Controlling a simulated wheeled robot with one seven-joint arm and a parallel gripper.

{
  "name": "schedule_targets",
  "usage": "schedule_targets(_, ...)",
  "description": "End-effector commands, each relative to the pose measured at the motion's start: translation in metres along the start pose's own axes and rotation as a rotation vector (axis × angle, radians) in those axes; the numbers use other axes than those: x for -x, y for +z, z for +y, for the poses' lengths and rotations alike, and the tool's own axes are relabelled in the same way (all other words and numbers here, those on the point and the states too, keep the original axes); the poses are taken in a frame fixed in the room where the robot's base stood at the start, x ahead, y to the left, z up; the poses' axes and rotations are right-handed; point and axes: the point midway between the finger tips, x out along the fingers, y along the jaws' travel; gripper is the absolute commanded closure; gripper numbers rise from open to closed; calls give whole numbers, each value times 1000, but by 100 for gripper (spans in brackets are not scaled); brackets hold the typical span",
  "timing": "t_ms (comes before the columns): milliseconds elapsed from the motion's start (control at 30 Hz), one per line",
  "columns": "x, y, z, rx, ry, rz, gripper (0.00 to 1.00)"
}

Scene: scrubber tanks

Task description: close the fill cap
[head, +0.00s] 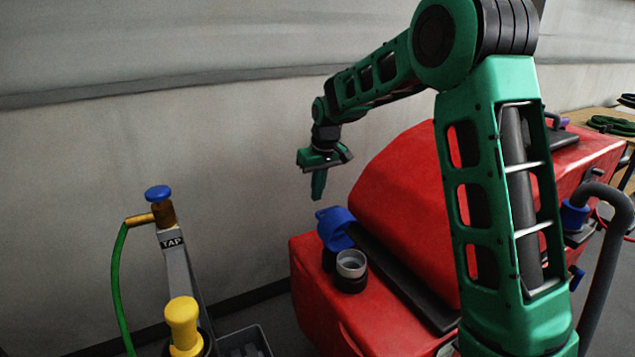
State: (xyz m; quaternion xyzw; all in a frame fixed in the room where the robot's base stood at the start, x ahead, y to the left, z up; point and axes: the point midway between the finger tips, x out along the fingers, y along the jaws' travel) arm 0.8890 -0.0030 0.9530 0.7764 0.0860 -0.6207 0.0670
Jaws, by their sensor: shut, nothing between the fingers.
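The red scrubber machine (362,308) stands in the middle, partly hidden behind my green arm. On its front left deck is an open fill neck (351,264), a grey ring on a black base. A blue cap (336,226) stands tipped up just behind and left of the neck, apart from its opening; I take it to be the fill cap. My gripper (318,198) points down above and slightly left of the blue cap, apart from it. Its fingers are shut and empty.
A tap post with a blue knob (158,193) and green hose (116,290) stands at the left. A yellow-handled item (183,322) and a grey tray (246,342) are at the lower left. A grey wall (150,110) runs behind. A grey bent pipe (606,262) is at the right.

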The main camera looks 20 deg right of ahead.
Motion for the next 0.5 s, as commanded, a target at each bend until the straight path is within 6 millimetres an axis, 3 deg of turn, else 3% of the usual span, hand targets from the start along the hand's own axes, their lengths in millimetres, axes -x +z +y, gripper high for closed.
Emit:
schedule_targets(100,-18,1,0,0,0,-2,100)
schedule_targets(500,-4,37,0,-1,0,0,100)
